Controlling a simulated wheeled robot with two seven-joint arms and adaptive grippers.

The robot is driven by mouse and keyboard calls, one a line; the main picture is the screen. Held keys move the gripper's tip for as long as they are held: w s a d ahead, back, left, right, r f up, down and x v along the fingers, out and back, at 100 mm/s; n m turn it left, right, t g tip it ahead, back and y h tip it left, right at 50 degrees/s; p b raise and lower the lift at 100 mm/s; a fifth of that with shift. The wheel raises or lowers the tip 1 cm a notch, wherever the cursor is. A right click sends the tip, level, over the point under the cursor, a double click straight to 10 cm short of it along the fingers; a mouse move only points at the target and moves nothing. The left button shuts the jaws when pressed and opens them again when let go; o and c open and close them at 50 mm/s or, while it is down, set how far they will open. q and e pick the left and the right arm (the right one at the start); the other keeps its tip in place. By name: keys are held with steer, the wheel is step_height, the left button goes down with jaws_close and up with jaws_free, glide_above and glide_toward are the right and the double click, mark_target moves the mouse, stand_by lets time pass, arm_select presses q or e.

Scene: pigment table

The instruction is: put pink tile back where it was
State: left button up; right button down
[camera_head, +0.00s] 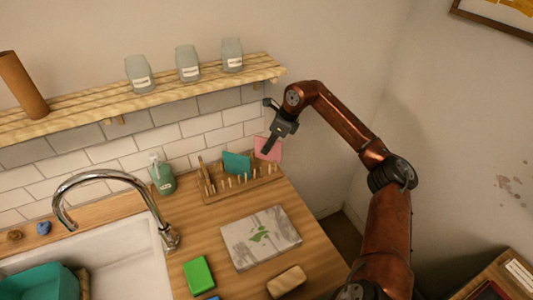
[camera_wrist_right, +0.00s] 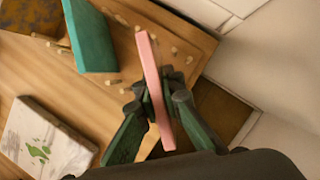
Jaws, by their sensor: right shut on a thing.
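The pink tile (camera_head: 271,149) is upright at the right end of the wooden peg rack (camera_head: 212,196). My right gripper (camera_head: 267,151) is shut on it from above. In the right wrist view the pink tile (camera_wrist_right: 150,62) shows edge-on between the two fingers (camera_wrist_right: 157,96). I cannot tell whether its lower edge touches the rack or hangs just above it. A teal tile (camera_head: 236,163) leans in the rack to the left of the pink one, with a gap between them. My left gripper is in neither view.
A grey-white board with a green mark (camera_head: 243,251) lies in front of the rack. A green block (camera_head: 198,275) and a tan block (camera_head: 287,281) lie nearer. A green bottle (camera_head: 162,177) stands left of the rack, by the tap (camera_head: 100,176). A shelf with jars (camera_head: 205,75) hangs above.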

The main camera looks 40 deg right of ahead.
mark_target(264, 158)
step_height(264, 158, down, 3)
steer(key=shift+r, duration=0.1)
steer(key=shift+w+f+b, duration=0.2)
steer(key=shift+f+b, duration=0.05)
steer(key=shift+b, duration=0.05)
steer(key=shift+r, duration=0.1)
steer(key=c, duration=2.5)
jaws_free()
steer(key=shift+s+f, duration=0.1)
steer(key=shift+f, duration=0.1)
steer(key=shift+c, duration=0.2)
steer(key=o, duration=0.5)
steer(key=shift+c, duration=0.2)
